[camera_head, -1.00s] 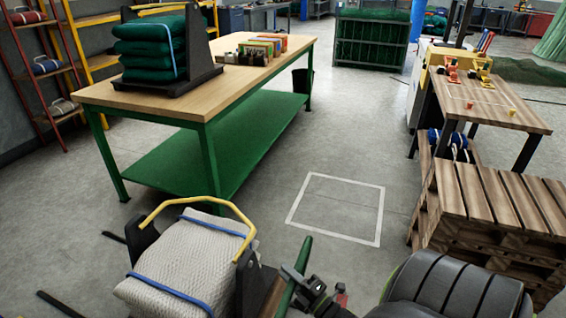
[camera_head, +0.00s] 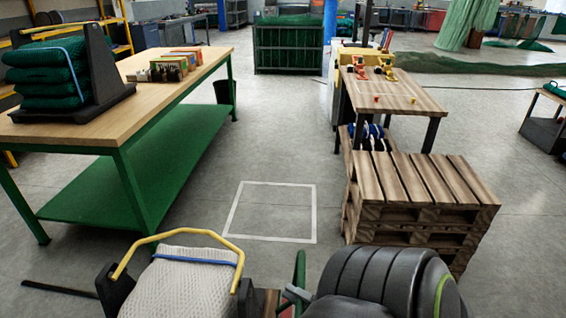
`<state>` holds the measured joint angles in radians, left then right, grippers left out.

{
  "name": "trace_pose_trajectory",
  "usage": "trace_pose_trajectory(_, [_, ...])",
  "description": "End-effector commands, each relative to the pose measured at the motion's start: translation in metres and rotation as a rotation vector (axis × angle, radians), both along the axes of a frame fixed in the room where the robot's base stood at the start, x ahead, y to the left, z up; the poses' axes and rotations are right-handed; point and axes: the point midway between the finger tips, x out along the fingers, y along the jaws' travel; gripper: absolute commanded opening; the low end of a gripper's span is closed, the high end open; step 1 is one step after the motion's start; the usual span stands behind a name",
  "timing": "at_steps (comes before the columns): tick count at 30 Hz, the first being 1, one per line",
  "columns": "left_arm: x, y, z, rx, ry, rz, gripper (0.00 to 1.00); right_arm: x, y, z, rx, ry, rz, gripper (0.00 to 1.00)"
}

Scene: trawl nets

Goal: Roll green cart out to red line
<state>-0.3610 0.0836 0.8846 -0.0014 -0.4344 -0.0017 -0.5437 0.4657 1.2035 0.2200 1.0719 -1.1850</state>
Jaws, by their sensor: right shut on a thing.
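A green upright bar (camera_head: 300,268), seemingly part of the green cart, rises at the bottom centre. My right gripper (camera_head: 295,293) is shut on it, its fingers partly hidden by the bar and my dark arm. Left of the bar, a white net bundle (camera_head: 188,286) with a blue strap and a yellow hoop (camera_head: 172,234) sits between black side plates, seemingly on the cart. The rest of the cart is below the picture. No red line shows. My left gripper is out of view.
A green-framed workbench (camera_head: 128,182) stands left, with folded green nets (camera_head: 48,75). A pallet stack (camera_head: 420,205) stands close on the right, before a small wooden table (camera_head: 395,95). A white square outline (camera_head: 232,212) marks clear floor ahead. A green cage (camera_head: 288,48) stands at the back.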

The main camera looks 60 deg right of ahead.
Motion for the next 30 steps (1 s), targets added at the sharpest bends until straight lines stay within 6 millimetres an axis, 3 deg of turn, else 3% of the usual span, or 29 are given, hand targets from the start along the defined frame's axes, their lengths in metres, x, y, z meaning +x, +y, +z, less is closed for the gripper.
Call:
trace_pose_trajectory(13, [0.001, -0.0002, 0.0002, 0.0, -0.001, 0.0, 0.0, -0.0066, -0.0019, -0.0014, -0.001, 0.005, 0.0, 0.0])
trace_pose_trajectory(14, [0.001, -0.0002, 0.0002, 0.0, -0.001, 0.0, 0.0, -0.0067, -0.002, -0.0014, -0.001, 0.005, 0.0, 0.23])
trace_pose_trajectory(18, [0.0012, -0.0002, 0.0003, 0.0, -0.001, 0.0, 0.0, -0.006, -0.002, -0.001, -0.001, 0.003, 0.0, 0.41])
trace_pose_trajectory(30, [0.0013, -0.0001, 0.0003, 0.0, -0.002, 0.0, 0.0, -0.0049, -0.0016, -0.0001, 0.0, 0.0, 0.001, 0.43])
